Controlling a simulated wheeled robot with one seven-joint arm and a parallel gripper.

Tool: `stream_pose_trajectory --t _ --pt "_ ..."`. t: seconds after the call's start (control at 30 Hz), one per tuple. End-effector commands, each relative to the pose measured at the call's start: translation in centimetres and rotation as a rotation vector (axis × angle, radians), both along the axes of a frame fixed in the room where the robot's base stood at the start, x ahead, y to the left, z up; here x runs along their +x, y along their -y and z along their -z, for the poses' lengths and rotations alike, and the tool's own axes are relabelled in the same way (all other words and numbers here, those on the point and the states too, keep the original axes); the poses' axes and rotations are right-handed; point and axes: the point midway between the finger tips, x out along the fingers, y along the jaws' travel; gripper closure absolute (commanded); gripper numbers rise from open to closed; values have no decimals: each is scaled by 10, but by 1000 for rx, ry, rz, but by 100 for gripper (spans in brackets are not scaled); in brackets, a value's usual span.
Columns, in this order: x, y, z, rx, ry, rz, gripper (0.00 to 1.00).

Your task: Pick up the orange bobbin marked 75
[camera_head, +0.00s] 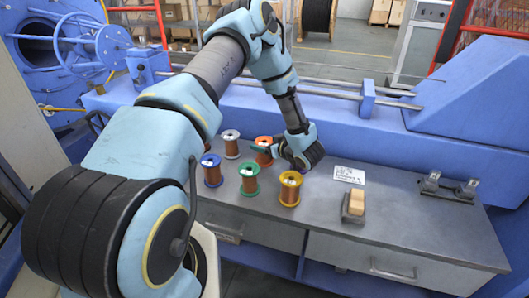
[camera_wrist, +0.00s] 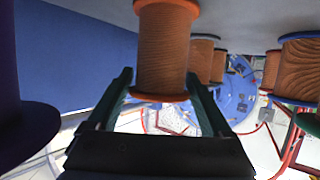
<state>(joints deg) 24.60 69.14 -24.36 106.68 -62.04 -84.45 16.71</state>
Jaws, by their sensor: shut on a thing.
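The orange bobbin (camera_head: 263,151), wound with copper-coloured wire, stands among other bobbins on the grey bench. My gripper (camera_head: 279,150) reaches it from the right, low over the bench. The wrist picture looks upside down, with the bench at the top. The mark on the bobbin cannot be read, and my wrist partly hides it in the head view.
Close by stand a white bobbin (camera_head: 230,145), a blue bobbin (camera_head: 212,171), a green bobbin (camera_head: 249,179) and a yellow bobbin (camera_head: 290,189). A printed card (camera_head: 349,175), a block (camera_head: 354,203) and metal fittings (camera_head: 467,190) lie right. Blue machinery (camera_head: 345,135) bounds the back.

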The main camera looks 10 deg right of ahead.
Motion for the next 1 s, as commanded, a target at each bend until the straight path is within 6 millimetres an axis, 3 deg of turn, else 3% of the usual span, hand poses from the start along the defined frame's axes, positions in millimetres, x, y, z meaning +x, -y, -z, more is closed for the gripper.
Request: stream_pose_trajectory --t 0.03,0.37,0.77,1.0 --pt "0 0 0 0 0 0 63" --pt "0 0 0 0 0 0 100" --pt "0 0 -2 0 2 1 100" --pt "1 1 -15 -2 4 0 100"
